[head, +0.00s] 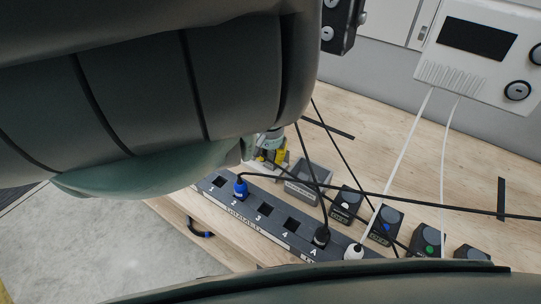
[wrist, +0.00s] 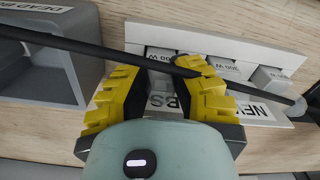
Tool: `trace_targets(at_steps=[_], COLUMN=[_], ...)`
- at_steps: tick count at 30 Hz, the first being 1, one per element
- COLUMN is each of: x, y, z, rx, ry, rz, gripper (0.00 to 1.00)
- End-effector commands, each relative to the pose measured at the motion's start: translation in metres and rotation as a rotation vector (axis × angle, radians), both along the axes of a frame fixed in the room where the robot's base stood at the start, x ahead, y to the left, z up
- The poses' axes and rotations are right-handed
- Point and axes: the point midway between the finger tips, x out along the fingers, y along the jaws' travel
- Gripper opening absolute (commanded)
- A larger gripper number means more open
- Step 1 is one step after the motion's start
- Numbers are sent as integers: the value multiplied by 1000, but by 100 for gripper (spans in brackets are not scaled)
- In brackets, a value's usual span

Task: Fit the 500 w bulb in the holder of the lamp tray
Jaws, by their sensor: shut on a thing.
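My gripper (wrist: 168,80) has yellow fingers and is shut around a pale grey block-like piece (wrist: 161,82) at the white rack (wrist: 280,48) of new bulbs. The label behind the fingers seems to read 500 W, upside down and partly covered. The held piece's lower part is hidden by the fingers and wrist. In the head view my gripper (head: 270,154) shows small beside the grey bin, partly behind my arm. I cannot make out the lamp tray or its holder in either view.
A black cable (wrist: 85,48) crosses at the fingertips; whether it touches them is unclear. A grey dead-bulbs bin (wrist: 45,75) stands to the left. In the head view, a numbered socket strip (head: 270,218), a blue plug (head: 241,188) and several black boxes line the bench, with cables crossing above.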

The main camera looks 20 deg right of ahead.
Motion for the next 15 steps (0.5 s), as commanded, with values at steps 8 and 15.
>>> trace_targets(at_steps=[8, 15], x=[0, 0], y=[0, 1], z=[3, 18], rx=[1, 1], ry=[1, 2], rz=[0, 0], gripper=[0, 0])
